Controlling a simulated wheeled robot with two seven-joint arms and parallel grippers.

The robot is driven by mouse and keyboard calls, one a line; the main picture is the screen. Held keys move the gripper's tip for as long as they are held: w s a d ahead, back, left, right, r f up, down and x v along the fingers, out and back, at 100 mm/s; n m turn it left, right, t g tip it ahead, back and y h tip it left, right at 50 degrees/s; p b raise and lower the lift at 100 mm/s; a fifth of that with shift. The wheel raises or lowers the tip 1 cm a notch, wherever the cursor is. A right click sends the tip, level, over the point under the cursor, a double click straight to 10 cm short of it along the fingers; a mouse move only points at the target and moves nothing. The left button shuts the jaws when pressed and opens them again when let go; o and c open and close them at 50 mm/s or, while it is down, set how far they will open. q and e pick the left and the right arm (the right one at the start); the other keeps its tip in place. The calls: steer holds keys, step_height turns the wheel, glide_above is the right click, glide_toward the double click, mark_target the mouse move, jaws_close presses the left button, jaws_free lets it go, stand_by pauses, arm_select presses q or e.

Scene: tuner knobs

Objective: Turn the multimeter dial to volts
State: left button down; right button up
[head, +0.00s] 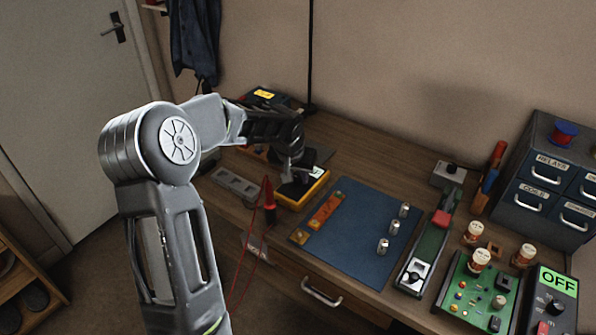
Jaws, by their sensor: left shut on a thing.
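The multimeter (316,189) has a yellow case and lies on the workbench left of the blue mat. My left arm comes in from the left and reaches over it. My left gripper (292,176) points down onto the face of the multimeter and is shut on its dial. The gripper hides the dial, so I cannot read its pointer or markings. A small pale display shows at the far end of the case. My right gripper is not in view.
Red test leads (268,196) hang over the front edge beside the multimeter. A blue mat (345,238) holds small metal cylinders. A green circuit board (470,293), a box with an OFF display (557,281) and a drawer cabinet (536,160) stand on the right.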

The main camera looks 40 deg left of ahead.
arm_select(q)
steer(key=m+p, duration=0.1)
steer(key=m+h+p, duration=0.1)
steer(key=shift+a+r+m, duration=0.15)
steer(key=shift+r+m, duration=0.05)
steer(key=shift+m, duration=0.2)
steer(key=shift+f+m+h+p, duration=0.2)
steer(key=shift+m+h+p, duration=0.7)
steer(key=shift+m, duration=0.7)
steer(key=c, duration=1.1)
jaws_free()
steer(key=shift+r, duration=0.1)
steer(key=b+v, duration=0.1)
steer(key=v, duration=0.6)
steer(key=shift+s+r, duration=0.2)
steer(key=shift+r, duration=0.1)
